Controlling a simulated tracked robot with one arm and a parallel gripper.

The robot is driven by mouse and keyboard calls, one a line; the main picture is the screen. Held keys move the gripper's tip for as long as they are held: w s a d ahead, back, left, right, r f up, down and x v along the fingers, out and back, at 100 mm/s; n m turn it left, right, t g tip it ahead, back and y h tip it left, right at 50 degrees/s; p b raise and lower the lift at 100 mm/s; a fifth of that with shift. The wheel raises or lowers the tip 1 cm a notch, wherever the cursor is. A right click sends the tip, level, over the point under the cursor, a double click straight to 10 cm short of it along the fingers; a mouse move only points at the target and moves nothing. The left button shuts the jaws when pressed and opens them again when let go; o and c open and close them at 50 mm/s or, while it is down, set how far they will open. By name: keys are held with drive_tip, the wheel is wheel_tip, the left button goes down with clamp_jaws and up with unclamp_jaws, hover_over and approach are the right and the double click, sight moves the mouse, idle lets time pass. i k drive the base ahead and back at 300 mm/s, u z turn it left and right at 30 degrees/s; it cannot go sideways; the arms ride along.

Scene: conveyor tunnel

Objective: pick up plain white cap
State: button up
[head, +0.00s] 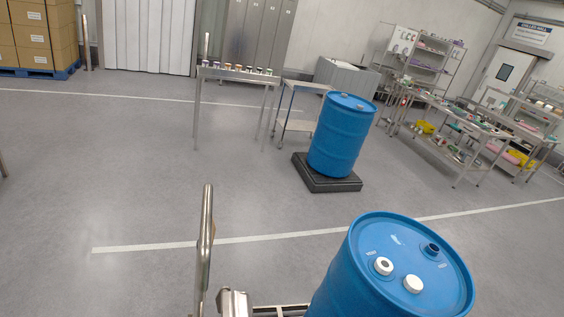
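A plain white cap (413,284) lies on the lid of the near blue drum (345,283), toward the front of the lid. A second white cap (383,266) with a dark centre sits close beside it, to the left and slightly farther back. A dark round fitting (432,249) is toward the back right of the same lid. My gripper is not in view, and nothing is seen touching either cap. The lower part of the near drum is cut off by the bottom edge of the picture.
A metal post (206,235) stands left of the near drum, with metal framework (232,301) at the bottom edge. Another blue drum (342,135) stands on a black pallet (326,177) farther back. Benches (236,74) line the back and right. The floor between is clear.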

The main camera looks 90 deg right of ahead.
sight(411, 283)
drive_tip(key=z, duration=3.3)
drive_tip(key=k, duration=0.9)
drive_tip(key=z, duration=0.3)
drive_tip(key=i, duration=0.95)
drive_tip(key=u, duration=0.05)
